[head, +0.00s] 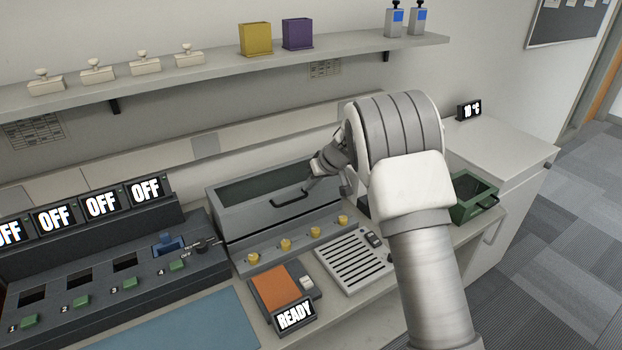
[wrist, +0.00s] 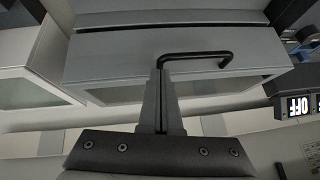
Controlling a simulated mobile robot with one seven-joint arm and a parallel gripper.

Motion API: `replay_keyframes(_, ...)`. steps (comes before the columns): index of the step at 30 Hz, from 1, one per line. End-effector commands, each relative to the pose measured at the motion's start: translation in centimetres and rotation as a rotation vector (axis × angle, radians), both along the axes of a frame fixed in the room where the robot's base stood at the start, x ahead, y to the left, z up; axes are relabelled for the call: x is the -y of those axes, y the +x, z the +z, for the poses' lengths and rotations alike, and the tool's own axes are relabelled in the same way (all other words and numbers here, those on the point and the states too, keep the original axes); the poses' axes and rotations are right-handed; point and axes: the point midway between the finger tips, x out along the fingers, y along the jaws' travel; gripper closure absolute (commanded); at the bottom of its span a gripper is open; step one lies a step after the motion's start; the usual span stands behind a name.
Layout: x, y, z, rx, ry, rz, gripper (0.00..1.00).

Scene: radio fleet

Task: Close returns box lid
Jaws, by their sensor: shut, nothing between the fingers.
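A long grey box (head: 228,216) stands at the back of the counter, and I take it for the returns box. Its dark greenish top area (head: 250,184) shows behind the front rim; I cannot tell whether that is a window or the inside. A black bar handle (head: 290,197) sits on the front panel; it also shows in the wrist view (wrist: 200,56). My gripper (head: 308,186) is shut and empty at the handle's right end. In the wrist view my fingertips (wrist: 160,68) are beside one handle end; contact is unclear. My arm hides the box's right end.
A charger bank (head: 110,262) with OFF displays is left, an orange-topped unit (head: 275,287) marked READY in front, and a slatted grey plate (head: 350,262) beside it. A small open green bin (head: 473,190) is right. A shelf (head: 220,62) hangs above.

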Motion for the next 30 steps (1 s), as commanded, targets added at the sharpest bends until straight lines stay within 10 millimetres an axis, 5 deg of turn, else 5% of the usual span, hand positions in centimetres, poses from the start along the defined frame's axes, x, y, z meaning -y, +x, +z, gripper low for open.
replay_keyframes(30,0.9,-1.3,-2.4,-0.003,-0.002,0.002,1.00)
